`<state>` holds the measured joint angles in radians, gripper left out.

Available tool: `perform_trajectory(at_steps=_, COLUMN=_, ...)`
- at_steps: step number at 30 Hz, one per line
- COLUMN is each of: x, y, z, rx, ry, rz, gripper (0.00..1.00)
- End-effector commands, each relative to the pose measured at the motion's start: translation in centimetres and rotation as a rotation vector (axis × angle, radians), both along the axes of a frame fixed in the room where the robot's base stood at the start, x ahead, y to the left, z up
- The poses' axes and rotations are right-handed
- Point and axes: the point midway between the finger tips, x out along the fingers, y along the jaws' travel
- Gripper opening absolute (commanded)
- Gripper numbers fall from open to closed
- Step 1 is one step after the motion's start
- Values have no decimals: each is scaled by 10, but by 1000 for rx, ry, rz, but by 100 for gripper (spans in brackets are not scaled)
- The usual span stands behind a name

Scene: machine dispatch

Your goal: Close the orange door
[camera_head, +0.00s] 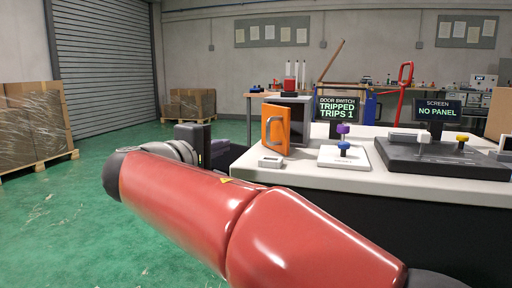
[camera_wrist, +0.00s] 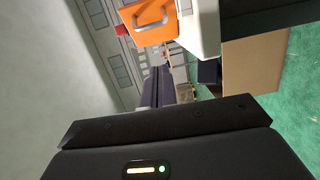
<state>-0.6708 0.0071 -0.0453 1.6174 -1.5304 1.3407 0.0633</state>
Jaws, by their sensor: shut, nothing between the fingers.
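The orange door (camera_head: 276,118) stands open in front of a dark box (camera_head: 300,106) on the white bench. It has a grey handle (camera_head: 269,131). The door also shows at the top of the wrist view (camera_wrist: 150,35), with its handle towards the top edge. My gripper (camera_wrist: 160,88) is shut and empty, with its fingers pointing up the wrist view, below the door picture. In the head view my gripper is a dark shape (camera_head: 205,148) left of the bench, apart from the door; its fingertips are not clear there.
A sign (camera_head: 337,107) reads "DOOR SWITCH TRIPPED, TRIPS 1". A small white box (camera_head: 271,162) sits on the bench just in front of the door. A white plate with purple and blue knobs (camera_head: 344,157) stands to the right.

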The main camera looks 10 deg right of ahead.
Motion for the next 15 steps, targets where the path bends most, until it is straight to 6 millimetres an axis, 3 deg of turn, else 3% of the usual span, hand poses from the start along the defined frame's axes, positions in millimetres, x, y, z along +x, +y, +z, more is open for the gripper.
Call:
perform_trajectory(at_steps=5, x=10, y=2, z=7, rx=-29, ry=-27, rz=2, gripper=0)
perform_trajectory(at_steps=15, x=59, y=-43, z=6, rx=-27, ry=-24, rz=0, gripper=0)
